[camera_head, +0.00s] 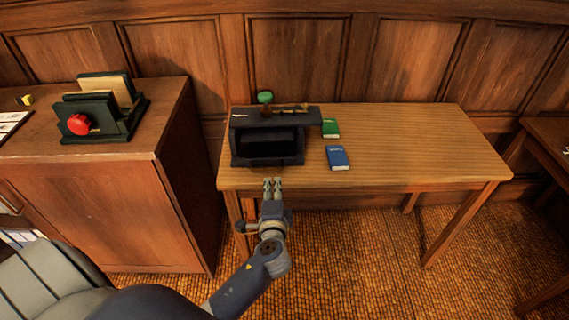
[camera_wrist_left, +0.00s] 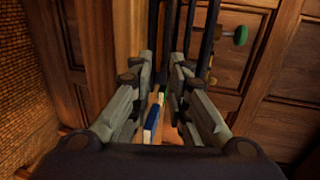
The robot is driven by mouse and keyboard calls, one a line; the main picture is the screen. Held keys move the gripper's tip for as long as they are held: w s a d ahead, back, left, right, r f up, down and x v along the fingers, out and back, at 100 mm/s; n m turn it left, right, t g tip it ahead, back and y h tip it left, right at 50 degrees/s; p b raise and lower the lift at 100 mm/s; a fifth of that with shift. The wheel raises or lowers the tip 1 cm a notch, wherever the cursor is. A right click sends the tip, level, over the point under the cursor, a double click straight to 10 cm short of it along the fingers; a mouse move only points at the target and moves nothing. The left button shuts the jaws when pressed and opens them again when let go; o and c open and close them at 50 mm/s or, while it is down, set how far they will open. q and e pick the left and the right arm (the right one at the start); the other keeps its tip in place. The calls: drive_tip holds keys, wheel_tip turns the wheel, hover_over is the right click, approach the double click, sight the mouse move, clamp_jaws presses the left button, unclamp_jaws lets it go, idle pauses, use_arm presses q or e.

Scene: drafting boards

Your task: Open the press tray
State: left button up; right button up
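The black press (camera_head: 240,121) stands on the left end of the wooden table, with a green knob (camera_head: 265,97) above it. Its dark tray (camera_head: 268,161) shows low in the front opening; how far out it sits is hard to tell. My left gripper (camera_head: 273,181) is just in front of the press, at the table's front edge, pointing at the tray. Its fingers are partly apart with a narrow empty gap (camera_wrist_left: 161,85), and no contact shows. In the left wrist view the press's dark bars (camera_wrist_left: 204,35) and the green knob (camera_wrist_left: 240,36) show beyond the fingers. My right gripper is not in view.
A blue book (camera_head: 338,158) and a green book (camera_head: 330,128) lie right of the press. The table (camera_head: 430,145) is clear farther right.

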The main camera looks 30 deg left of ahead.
sight(272, 169)
use_arm(q)
drive_tip(key=x, duration=0.4)
drive_tip(key=shift+a+r, duration=0.1)
drive_tip(key=shift+a, duration=0.2)
drive_tip(key=x, duration=0.5)
drive_tip(key=shift+d, duration=0.1)
drive_tip(key=shift+w+f, duration=0.25)
drive_tip(key=shift+w, duration=0.05)
drive_tip(key=shift+a, duration=0.25)
clamp_jaws()
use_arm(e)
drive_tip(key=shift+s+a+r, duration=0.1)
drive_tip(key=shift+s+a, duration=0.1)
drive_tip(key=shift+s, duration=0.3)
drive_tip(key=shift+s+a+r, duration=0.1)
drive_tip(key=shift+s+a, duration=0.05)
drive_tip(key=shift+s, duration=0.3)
